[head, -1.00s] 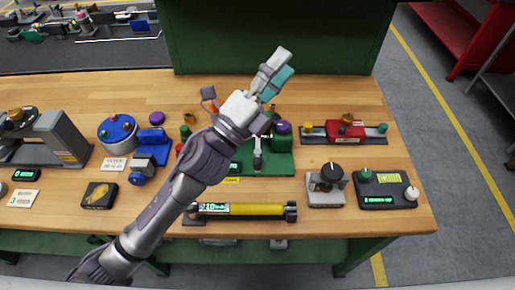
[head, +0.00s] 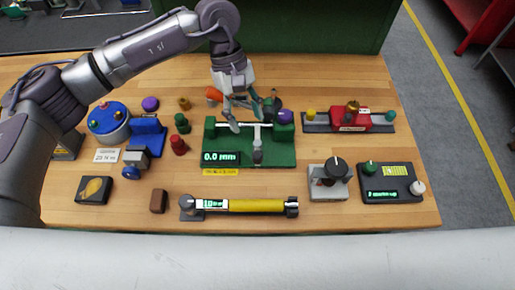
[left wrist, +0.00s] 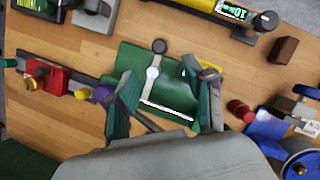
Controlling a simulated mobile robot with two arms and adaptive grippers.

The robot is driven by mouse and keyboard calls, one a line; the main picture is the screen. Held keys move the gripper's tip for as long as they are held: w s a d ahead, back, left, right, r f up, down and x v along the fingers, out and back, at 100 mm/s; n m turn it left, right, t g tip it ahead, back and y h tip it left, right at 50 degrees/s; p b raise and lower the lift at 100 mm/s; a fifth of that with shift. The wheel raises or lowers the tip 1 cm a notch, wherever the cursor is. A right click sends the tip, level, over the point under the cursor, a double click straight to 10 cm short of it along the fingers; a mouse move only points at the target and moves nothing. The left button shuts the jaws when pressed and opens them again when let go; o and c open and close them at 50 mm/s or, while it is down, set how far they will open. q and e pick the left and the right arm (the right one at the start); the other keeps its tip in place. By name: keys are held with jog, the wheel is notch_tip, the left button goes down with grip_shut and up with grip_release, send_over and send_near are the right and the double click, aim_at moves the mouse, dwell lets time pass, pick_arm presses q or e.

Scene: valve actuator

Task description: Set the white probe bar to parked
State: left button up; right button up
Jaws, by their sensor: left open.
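The green gauge fixture (head: 280,155) stands mid-table with a lit "0.0 mm" display. A thin white bar (head: 222,124) runs level between its green end blocks; it also shows in the left wrist view (left wrist: 166,110). A pale arm with a dark round end (head: 258,152) points from the bar toward the front; it also shows in the left wrist view (left wrist: 153,72). My left gripper (head: 248,122) is open and points down over the bar. In the left wrist view its fingers (left wrist: 165,104) lie either side of the bar; contact cannot be told. My right gripper is out of view.
A purple knob (head: 285,116) sits at the fixture's right end. A red slide unit (head: 349,121) stands right, red and green pegs (head: 179,145) left. A yellow cylinder (head: 255,206) lies in front.

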aim_at(257, 154)
pick_arm(q)
jog(key=p+x, duration=0.4)
jog(key=x, duration=0.6)
jog(key=shift+s+d+f, duration=0.15)
jog(key=shift+s+f, duration=0.05)
jog(key=shift+f, duration=0.1)
jog(key=shift+s+d+f, duration=0.1)
jog(key=shift+f, duration=0.4)
grip_shut()
